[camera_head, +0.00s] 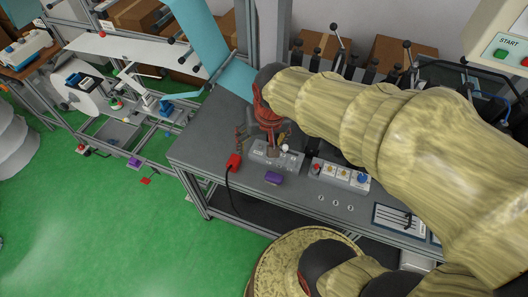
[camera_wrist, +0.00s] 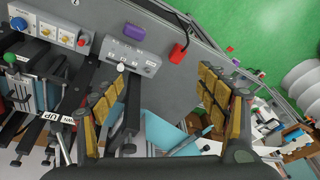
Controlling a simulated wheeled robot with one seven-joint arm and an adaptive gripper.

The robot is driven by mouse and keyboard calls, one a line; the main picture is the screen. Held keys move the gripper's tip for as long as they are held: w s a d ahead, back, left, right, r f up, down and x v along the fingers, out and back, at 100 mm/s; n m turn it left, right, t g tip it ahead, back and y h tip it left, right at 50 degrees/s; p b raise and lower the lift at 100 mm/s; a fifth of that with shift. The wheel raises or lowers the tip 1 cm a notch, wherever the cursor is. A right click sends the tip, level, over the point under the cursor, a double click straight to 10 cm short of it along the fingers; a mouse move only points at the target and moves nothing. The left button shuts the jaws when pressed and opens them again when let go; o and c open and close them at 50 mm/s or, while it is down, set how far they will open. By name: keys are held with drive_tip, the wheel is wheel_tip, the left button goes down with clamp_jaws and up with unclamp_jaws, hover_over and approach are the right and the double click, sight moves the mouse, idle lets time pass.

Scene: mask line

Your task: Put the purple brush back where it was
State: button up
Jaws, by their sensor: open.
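A purple brush (camera_head: 273,178) lies on the grey bench top near its front edge. It also shows in the wrist view (camera_wrist: 135,31), next to a grey control box (camera_wrist: 131,57). My gripper (camera_head: 264,140) is above the bench, behind the brush in the head view and apart from it. In the wrist view my gripper (camera_wrist: 160,78) has its two yellow-padded fingers spread wide, with nothing between them. The brush is beyond the fingertips, above the left finger in the picture. Which face of the brush is up is too small to tell.
A red plug-like piece (camera_head: 233,162) with a black cable sits left of the brush. A button panel (camera_head: 340,176) stands to the right. Several black levers line the back. Another small purple piece (camera_head: 134,163) is at the lower left over the green floor.

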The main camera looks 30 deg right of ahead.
drive_tip(key=s+a+r+n+t, duration=0.2)
drive_tip(key=s+a+r+n, duration=0.2)
drive_tip(key=s+r, duration=0.4)
drive_tip(key=shift+s+r, duration=0.25)
drive_tip(key=shift+s, duration=0.05)
drive_tip(key=shift+a, duration=0.1)
wheel_tip(320, 180, down, 11)
drive_tip(key=b, duration=1.1)
